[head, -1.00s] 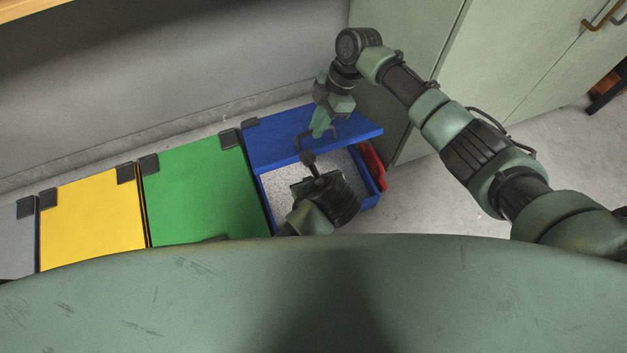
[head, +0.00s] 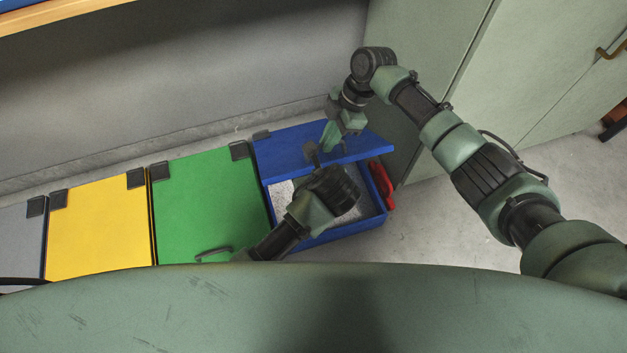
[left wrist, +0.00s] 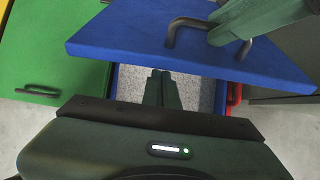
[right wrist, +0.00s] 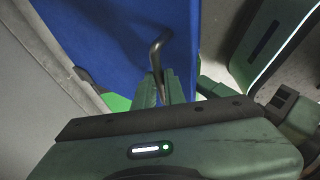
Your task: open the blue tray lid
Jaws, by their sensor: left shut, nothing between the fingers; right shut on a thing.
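The blue tray (head: 345,231) stands at the right end of the row of trays. Its blue lid (head: 285,152) is raised and tilted, with the speckled grey inside showing below its front edge. My right gripper (head: 327,143) is shut on the lid's dark handle (right wrist: 157,48), which also shows in the left wrist view (left wrist: 178,30). My left gripper (left wrist: 164,80) is shut and empty, in front of the tray opening and below the lid edge in the left wrist view. In the head view my left wrist hides its fingers and part of the tray.
A green lid (head: 205,200), a yellow lid (head: 98,225) and a grey lid (head: 20,240) lie closed to the left. A red object (head: 382,186) sits against the tray's right side. A wall rises behind; a green cabinet (head: 440,60) stands right. Floor at right is clear.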

